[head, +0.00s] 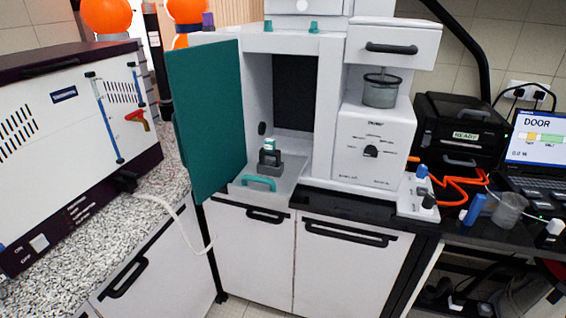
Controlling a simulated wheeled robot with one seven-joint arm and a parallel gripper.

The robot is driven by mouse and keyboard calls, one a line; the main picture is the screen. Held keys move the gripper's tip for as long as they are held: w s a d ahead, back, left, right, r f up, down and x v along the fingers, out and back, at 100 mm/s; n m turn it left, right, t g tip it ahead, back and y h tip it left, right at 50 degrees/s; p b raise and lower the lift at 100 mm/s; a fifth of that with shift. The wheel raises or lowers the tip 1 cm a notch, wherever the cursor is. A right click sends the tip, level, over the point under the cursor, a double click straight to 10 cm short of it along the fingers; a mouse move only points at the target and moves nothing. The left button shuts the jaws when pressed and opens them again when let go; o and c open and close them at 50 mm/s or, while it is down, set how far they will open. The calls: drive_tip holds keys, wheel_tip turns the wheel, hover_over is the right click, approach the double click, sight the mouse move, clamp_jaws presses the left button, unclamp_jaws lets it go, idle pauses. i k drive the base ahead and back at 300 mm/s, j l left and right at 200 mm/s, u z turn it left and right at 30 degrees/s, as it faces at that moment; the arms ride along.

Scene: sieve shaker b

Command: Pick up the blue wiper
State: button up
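A small blue upright piece (473,210) stands or leans on the dark counter at the right, just left of a clear beaker (509,210). It may be the blue wiper, but it is too small to tell its shape surely. A long thin blue bar (108,118) also runs down the front of the white machine at the left. My gripper is not in view.
A green door (207,120) stands open at the white shaker cabinet. Its low tray (288,189) holds a grey block. A black box (459,130), orange cable (462,185), white switch panel (417,200) and laptop (537,145) surround the right counter.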

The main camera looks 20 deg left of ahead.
sight(469, 218)
drive_tip(key=i+l+z, duration=0.25)
drive_tip(key=i, duration=0.15)
drive_tip(key=i+l+z, duration=0.15)
drive_tip(key=i+z, duration=0.15)
drive_tip(key=i, duration=0.15)
